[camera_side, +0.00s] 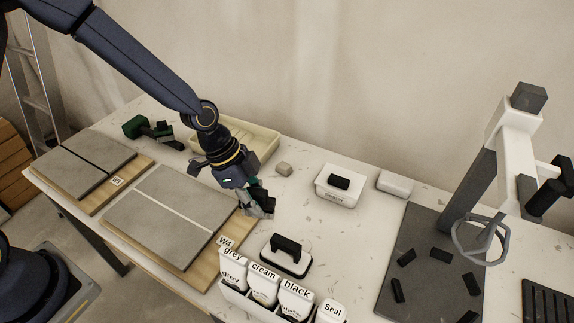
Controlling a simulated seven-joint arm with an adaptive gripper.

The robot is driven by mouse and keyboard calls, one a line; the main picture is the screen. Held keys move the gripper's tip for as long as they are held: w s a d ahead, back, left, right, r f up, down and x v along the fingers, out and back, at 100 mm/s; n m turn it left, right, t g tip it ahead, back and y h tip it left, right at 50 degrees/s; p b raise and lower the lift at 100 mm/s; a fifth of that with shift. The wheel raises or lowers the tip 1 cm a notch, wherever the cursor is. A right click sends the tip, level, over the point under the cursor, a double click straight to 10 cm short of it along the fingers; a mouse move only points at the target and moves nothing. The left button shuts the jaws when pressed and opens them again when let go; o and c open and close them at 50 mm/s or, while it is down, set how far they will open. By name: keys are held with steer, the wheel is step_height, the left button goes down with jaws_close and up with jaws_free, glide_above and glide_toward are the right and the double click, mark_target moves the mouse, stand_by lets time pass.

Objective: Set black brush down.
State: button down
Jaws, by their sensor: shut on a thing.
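My gripper (260,208) is over the white table, just right of the front tile board and behind the white block with a black handle. It points downward at a tilt and is shut on a small dark thing, taken to be the black brush (266,201). The fingers hide most of the brush, so its shape and bristles cannot be made out. I cannot tell whether it touches the table.
A white block with a black handle (286,253) and labelled bags (264,285) stand in front. A cream tray (262,142) lies behind. Grey tiles (165,215) lie left.

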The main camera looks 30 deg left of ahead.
steer(key=shift+n, duration=0.5)
steer(key=w+f, duration=0.3)
steer(key=w, duration=0.1)
steer(key=w+f, duration=0.3)
steer(key=w, duration=0.2)
steer(key=w+f, duration=0.3)
steer(key=w, duration=0.2)
steer(key=shift+w+d+f, duration=0.15)
steer(key=shift+w+d, duration=0.05)
steer(key=shift+d, duration=0.15)
steer(key=shift+w+f, duration=0.1)
steer(key=shift+f, duration=1.55)
steer(key=shift+f, duration=0.1)
steer(key=c, duration=0.8)
jaws_free()
steer(key=shift+c, duration=0.2)
